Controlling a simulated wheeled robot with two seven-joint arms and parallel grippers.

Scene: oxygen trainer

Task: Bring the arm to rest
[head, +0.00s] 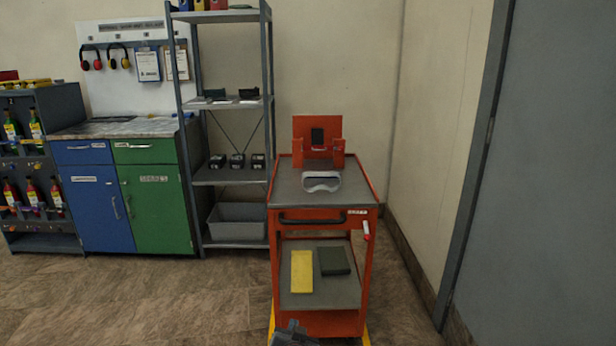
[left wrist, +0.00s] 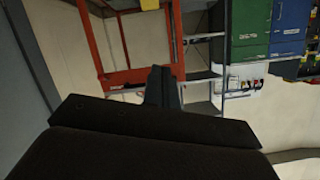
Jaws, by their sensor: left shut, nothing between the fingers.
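My left gripper (head: 292,332) shows at the bottom edge of the head view, low in front of the orange cart (head: 366,268). Its fingers are together with nothing between them. In the left wrist view the shut gripper (left wrist: 160,78) points away from the camera, and the cart's orange frame (left wrist: 88,40) shows beyond it, upside down. The gripper appears apart from the cart. Most of my left arm is out of the head view. My right gripper is in neither view.
The cart holds a grey-white visor (head: 322,181) on top, with a yellow item (head: 302,271) and a dark green box (head: 334,261) below. A metal shelf (head: 232,178) and blue (head: 98,208) and green (head: 157,208) cabinets stand left. Floor at left (head: 140,300) is clear.

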